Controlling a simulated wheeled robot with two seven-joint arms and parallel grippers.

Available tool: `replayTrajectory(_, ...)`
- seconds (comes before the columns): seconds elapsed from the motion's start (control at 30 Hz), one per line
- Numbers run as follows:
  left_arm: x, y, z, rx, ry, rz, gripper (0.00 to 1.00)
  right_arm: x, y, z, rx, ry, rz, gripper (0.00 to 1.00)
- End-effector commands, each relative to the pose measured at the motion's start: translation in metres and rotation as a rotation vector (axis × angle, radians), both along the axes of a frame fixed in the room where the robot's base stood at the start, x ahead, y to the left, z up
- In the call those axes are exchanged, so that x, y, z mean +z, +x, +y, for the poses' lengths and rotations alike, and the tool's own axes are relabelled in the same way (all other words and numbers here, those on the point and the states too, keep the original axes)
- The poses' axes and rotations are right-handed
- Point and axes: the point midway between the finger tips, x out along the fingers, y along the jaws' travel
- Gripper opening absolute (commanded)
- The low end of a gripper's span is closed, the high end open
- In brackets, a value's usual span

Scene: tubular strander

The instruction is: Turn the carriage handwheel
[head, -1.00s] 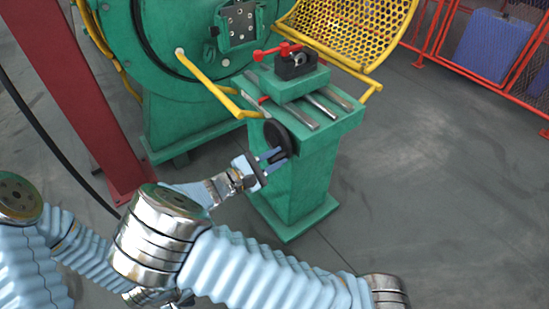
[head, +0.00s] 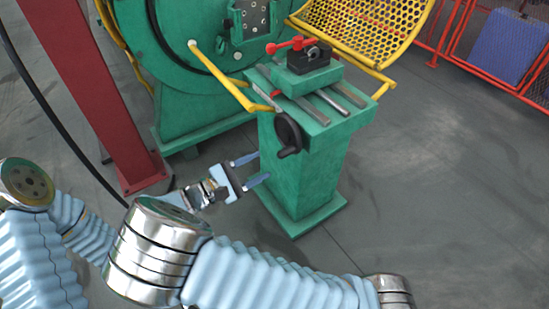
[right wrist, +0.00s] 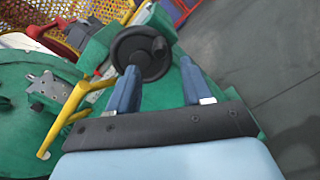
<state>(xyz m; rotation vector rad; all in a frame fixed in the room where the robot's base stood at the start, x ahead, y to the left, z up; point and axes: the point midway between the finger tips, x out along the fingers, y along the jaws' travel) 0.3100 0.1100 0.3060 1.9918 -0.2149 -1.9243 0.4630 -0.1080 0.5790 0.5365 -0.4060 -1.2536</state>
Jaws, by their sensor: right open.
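The carriage handwheel (head: 287,134) is a small black wheel with a crank knob on the near side of the green carriage pedestal (head: 310,180). It also shows in the right wrist view (right wrist: 128,42), its knob at the right of the rim. My right gripper (head: 252,169) is open and empty, below and left of the handwheel in the head view, apart from it. In the right wrist view its two blue fingers (right wrist: 160,92) stand apart, with the wheel beyond the left fingertip. My left gripper is not in view; part of my left arm shows at the left edge.
A yellow bar (head: 225,80) passes close above and left of the wheel. A black clamp with a red handle (head: 310,50) sits on the slide rails. A yellow mesh guard (head: 365,25) stands behind, a red post (head: 90,90) at left. The floor at right is clear.

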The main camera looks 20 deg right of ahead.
Motion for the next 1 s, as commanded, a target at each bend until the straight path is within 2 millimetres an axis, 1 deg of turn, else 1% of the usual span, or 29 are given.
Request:
replayTrajectory(0.03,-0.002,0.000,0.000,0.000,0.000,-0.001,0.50,-0.001,-0.002,0.012,0.005,0.002,-0.002,0.50)
replayTrajectory(0.13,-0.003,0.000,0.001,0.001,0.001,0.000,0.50,-0.001,-0.007,0.028,0.002,0.001,-0.001,0.50)
replayTrajectory(0.23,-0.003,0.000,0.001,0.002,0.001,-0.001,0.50,0.000,-0.010,0.040,0.002,0.000,-0.001,0.50)
replayTrajectory(0.33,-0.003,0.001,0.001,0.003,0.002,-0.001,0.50,0.000,-0.012,0.046,0.001,0.000,-0.001,0.50)
replayTrajectory(0.87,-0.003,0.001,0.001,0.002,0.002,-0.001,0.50,-0.001,-0.013,0.046,0.000,0.001,0.001,0.50)
replayTrajectory(0.97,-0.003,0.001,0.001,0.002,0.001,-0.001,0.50,-0.014,-0.013,0.036,-0.018,0.034,0.033,0.50)
replayTrajectory(1.0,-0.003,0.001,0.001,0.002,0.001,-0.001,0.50,-0.026,-0.013,0.028,-0.031,0.066,0.061,0.50)
